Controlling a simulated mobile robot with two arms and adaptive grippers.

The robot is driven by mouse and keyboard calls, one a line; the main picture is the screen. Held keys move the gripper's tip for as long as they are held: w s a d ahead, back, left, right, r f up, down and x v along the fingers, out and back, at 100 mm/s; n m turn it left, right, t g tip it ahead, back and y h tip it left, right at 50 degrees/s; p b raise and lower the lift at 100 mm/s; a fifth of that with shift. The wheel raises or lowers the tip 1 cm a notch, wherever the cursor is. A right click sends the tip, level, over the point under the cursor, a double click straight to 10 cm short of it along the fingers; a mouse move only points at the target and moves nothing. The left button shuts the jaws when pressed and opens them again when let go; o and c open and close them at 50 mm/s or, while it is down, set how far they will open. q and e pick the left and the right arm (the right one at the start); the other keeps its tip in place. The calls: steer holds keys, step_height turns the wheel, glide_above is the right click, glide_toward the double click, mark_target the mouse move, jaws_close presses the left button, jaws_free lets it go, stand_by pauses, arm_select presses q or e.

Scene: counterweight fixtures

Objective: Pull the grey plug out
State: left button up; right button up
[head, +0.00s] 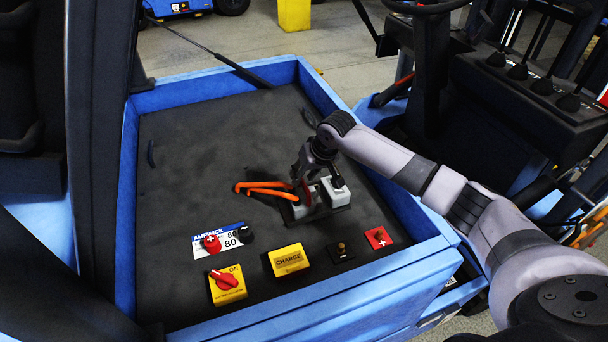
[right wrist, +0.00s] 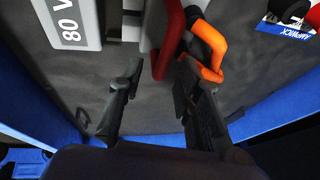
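Two grey connector blocks sit side by side on the dark panel. The left block (head: 302,207), with orange cables (head: 262,188) running left, is partly hidden by my right gripper (head: 303,178) and looks like the plug. A red handle (right wrist: 168,50) stands beside the cables. In the right wrist view, my right gripper (right wrist: 158,75) is open, its fingers apart with the handle between them, nearer the right finger. I cannot tell whether they touch. My left gripper is out of view.
Along the panel's front are a red rotary switch (head: 228,284), a yellow CHARGE block (head: 288,260), a small black fitting (head: 341,252) and a red plus-marked piece (head: 379,238). An AMPWICK label (head: 205,245) lies behind. A raised blue rim (head: 215,83) encloses the panel; its left part is clear.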

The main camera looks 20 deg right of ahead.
steer(key=v, duration=1.2)
